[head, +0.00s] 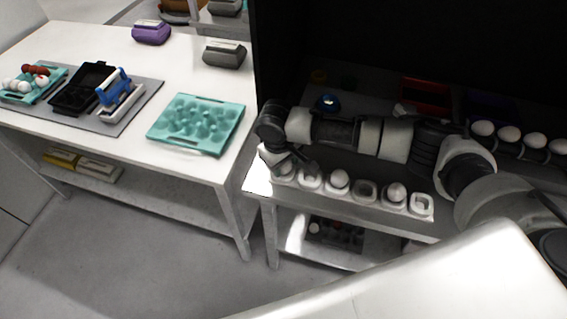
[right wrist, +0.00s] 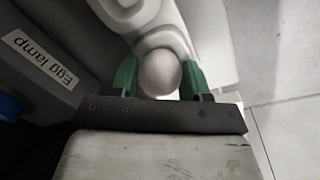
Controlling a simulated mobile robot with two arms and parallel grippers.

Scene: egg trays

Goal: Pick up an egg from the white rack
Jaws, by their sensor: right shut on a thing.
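The white rack (head: 365,190) is a row of white cups along the front edge of the dark station. White eggs stand in some cups, one near the middle (head: 340,179) and one further right (head: 397,192). My right gripper (head: 284,168) is at the rack's left end. In the right wrist view, its green fingers (right wrist: 160,84) are shut on a pale egg (right wrist: 158,72), one on each side. The egg is at the end of the rack (right wrist: 161,40); whether it still touches its cup is unclear. My left gripper is not in view.
A teal egg tray (head: 197,123) lies on the white table to the left. A black carton (head: 85,88) and a blue-handled tool (head: 117,92) lie on a grey mat. More eggs (head: 509,135) stand at the right. An "Egg lamp" label (right wrist: 42,60) is close by the gripper.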

